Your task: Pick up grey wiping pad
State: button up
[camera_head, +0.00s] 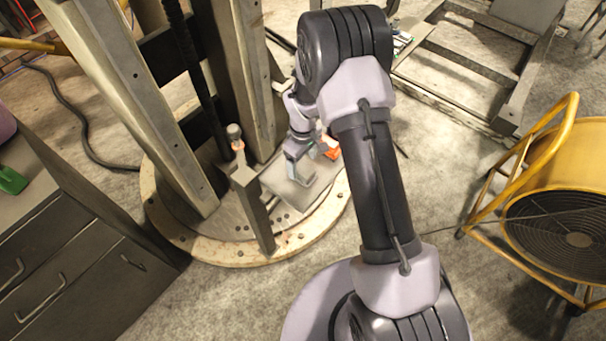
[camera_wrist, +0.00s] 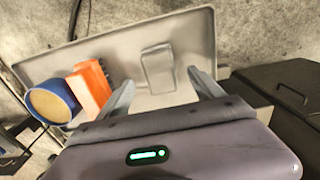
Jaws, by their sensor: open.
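The grey wiping pad (camera_wrist: 158,62) is a flat, rounded rectangle lying on a light grey tray (camera_wrist: 198,28) in the wrist view. My gripper (camera_wrist: 160,78) is open. Its fingertips point toward the pad, one on each side of its near end in the picture. No contact shows, and I cannot tell the height left between fingers and tray. In the head view, my gripper (camera_head: 298,152) is over the tray (camera_head: 290,190), and I cannot make out the pad there.
An orange block (camera_wrist: 90,88) and a blue-rimmed round container (camera_wrist: 52,102) sit left of the pad. In the head view, a metal post (camera_head: 252,205) rises beside the tray. A drawer cabinet (camera_head: 75,265) is at left, a yellow fan (camera_head: 560,215) at right.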

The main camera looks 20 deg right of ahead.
aim_at(303, 169)
notch_tip(303, 169, down, 4)
jog(key=shift+f+b, duration=0.25)
jog(key=shift+b, duration=0.55)
jog(key=shift+r, duration=0.2)
jog(key=shift+c, duration=0.5)
jog(key=c, duration=1.3)
jog(key=shift+c, duration=0.3)
jog(key=shift+r, duration=0.1)
jog(key=shift+r+p, duration=0.3)
jog(key=shift+p, duration=0.05)
jog(key=r, duration=0.1)
jog(key=r+p, duration=0.1)
jog(key=r, duration=0.1)
jog(key=shift+s+a+p, duration=0.15)
jog(key=shift+s+p, duration=0.15)
jog(key=s+a+p, duration=0.1)
jog(key=s+a, duration=0.3)
jog(key=s, duration=0.2)
jog(key=s+a+r+p, duration=0.1)
jog(key=s+a, duration=0.3)
jog(key=s, duration=0.3)
